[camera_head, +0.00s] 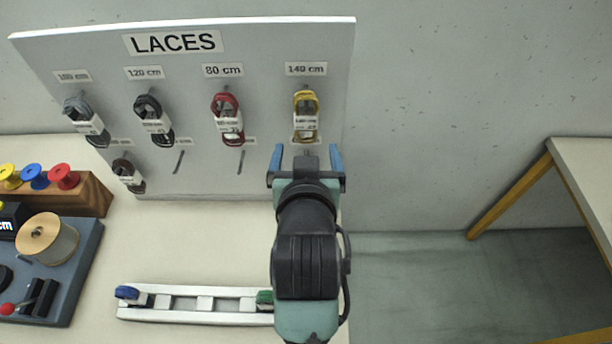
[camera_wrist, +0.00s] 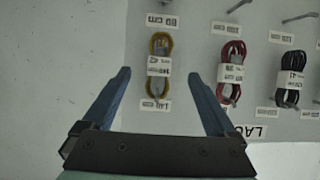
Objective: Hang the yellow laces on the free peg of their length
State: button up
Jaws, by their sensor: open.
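The yellow laces (camera_head: 305,102) hang in a banded bundle on the upper-row peg under the 140 cm label (camera_head: 306,69) of the laces board (camera_head: 190,55). They also show in the wrist view (camera_wrist: 160,68), upside down, framed between my fingers. My gripper (camera_head: 306,163) is open and empty, just below the bundle in the head view; its fingers (camera_wrist: 158,76) do not touch the laces. Two bare lower-row pegs show, one left (camera_head: 179,161) and one right (camera_head: 241,161); their labels are too blurred to read. My gripper hides part of the lower row below the yellow laces.
Red laces (camera_head: 228,118), black laces (camera_head: 153,120), grey laces (camera_head: 86,121) and brown laces (camera_head: 128,174) hang on other pegs. A white rack (camera_head: 190,303) with blue and green bundles lies on the table. Spools stand at the left. The wall right of the board is clear.

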jog(key=v, duration=0.8)
jog(key=shift+p, duration=0.3)
jog(key=w+r+t, duration=0.4)
jog(key=r, duration=0.8)
jog(key=s+r+t, duration=0.2)
jog(key=r+t, duration=0.1)
jog(key=r, duration=0.6)
jog(key=s+r+t+b, duration=0.1)
jog(key=s+r+t, duration=0.1)
jog(key=r, duration=0.8)
jog(key=s+r+t, duration=0.2)
jog(key=r+t, duration=0.3)
jog(key=r, duration=0.4)
jog(key=shift+s+r, duration=0.15)
jog(key=shift+s, duration=0.15)
